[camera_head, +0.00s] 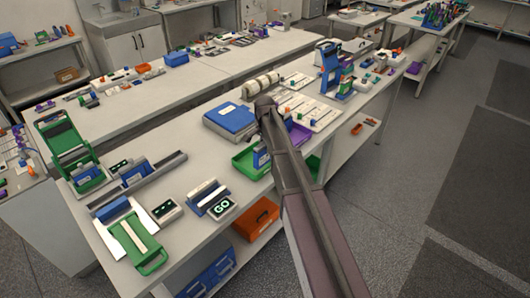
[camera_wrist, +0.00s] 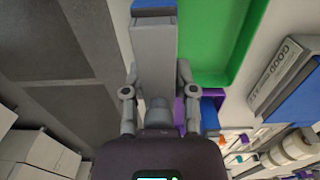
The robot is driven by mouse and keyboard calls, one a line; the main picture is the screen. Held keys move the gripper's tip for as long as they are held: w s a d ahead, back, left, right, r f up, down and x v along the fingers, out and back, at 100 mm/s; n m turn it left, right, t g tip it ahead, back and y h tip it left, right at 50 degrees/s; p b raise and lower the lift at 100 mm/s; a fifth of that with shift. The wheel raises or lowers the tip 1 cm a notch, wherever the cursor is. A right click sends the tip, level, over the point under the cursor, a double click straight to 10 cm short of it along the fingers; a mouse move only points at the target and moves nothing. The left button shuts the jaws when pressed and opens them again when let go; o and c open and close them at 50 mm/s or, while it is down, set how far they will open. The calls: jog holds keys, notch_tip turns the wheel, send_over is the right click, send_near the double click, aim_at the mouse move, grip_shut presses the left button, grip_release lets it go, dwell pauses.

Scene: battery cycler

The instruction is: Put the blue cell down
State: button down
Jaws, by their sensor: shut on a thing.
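My gripper (camera_wrist: 157,76) is shut on a block-shaped cell (camera_wrist: 154,45), which shows grey from its narrow side in the wrist view, with a little blue-violet at its far end. In the head view the blue cell (camera_head: 261,155) with a pale label shows just left of my arm, over or beside the green tray (camera_head: 243,168). My fingers are hidden behind the arm there. In the wrist view the green tray (camera_wrist: 247,55) lies to the right of the held cell. I cannot tell whether the cell touches anything below.
A blue box (camera_head: 229,120) sits on the bench left of my arm. A purple tray (camera_head: 299,134) and white slotted trays (camera_head: 312,112) lie behind. A GO display (camera_head: 222,208) sits nearer. The aisle (camera_head: 400,200) at right is clear.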

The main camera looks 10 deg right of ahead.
jog(key=shift+w+d, duration=0.1)
jog(key=shift+w, duration=0.3)
jog(key=shift+w+d+f+b, duration=0.1)
jog(key=shift+w+f+b, duration=0.15)
jog(key=shift+f+b, duration=1.55)
jog(key=shift+b, duration=0.05)
jog(key=shift+f, duration=0.1)
jog(key=shift+c, duration=2)
grip_release()
jog(key=shift+r, duration=0.2)
notch_tip(320, 180, up, 12)
jog(key=p, duration=1.2)
